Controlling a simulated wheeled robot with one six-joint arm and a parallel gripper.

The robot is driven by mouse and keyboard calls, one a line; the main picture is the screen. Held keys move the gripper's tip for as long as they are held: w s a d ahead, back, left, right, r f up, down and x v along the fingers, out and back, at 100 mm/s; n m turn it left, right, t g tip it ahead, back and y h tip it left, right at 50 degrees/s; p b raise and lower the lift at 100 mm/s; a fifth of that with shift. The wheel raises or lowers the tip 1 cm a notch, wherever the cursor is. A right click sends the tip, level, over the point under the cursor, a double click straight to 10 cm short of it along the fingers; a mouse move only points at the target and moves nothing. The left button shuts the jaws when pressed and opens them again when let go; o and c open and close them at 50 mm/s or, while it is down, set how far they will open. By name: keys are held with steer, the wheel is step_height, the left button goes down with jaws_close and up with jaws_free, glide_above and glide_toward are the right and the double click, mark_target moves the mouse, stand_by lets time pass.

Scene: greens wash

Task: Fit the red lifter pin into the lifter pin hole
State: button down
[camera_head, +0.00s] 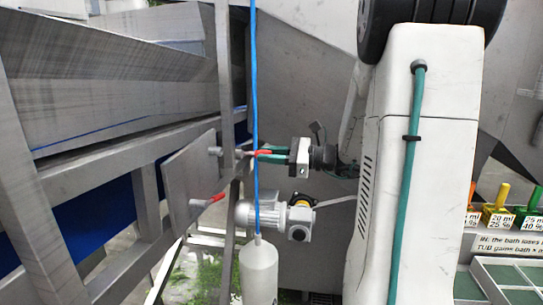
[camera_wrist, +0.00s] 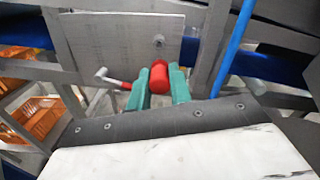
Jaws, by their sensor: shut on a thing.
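My gripper (camera_head: 268,154) has green fingers and is shut on the red lifter pin (camera_head: 263,152), to the right of a grey metal plate (camera_head: 188,178). In the wrist view the red pin (camera_wrist: 159,76) sits between the two green fingers, facing the plate (camera_wrist: 115,40). The pin's far end is unclear, and I see no clear contact with the plate.
A blue cord (camera_head: 257,100) with a white cylinder (camera_head: 258,270) hangs in front of the gripper area. A grey motor (camera_head: 275,215) is just below. Steel frame beams (camera_head: 228,90) stand close by.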

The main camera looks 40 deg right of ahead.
mark_target(252, 154)
steer(key=shift+x, duration=2.35)
steer(key=shift+x, duration=2.2)
steer(key=c, duration=1.2)
jaws_free()
steer(key=v, duration=0.7)
steer(key=shift+s+d, duration=0.2)
steer(key=shift+s, duration=0.2)
